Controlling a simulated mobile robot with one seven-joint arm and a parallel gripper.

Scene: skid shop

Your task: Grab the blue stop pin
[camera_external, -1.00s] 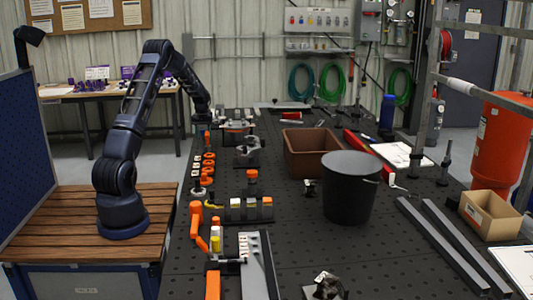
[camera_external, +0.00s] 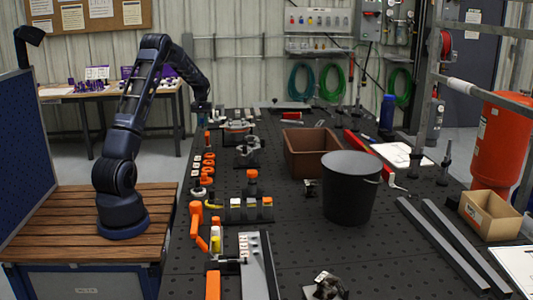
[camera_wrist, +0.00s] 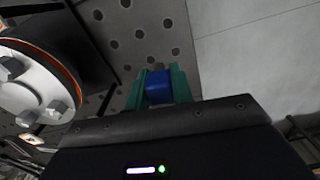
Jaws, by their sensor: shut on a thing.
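In the wrist view my gripper (camera_wrist: 158,72) has its two teal fingers closed on a blue piece, the blue stop pin (camera_wrist: 158,92). Only a short blue block of it shows between the fingers; the rest is hidden. In the external view my gripper (camera_external: 201,107) is at the far left edge of the black worktable (camera_external: 330,255). It is small and dark there, and I cannot make out the pin.
A round pale part with bolts and an orange rim (camera_wrist: 35,85) is close on the left in the wrist view. Orange clamps (camera_external: 208,160) line the table's left side. A brown bin (camera_external: 308,165) and black bucket (camera_external: 348,200) stand mid-table. The table front has open room.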

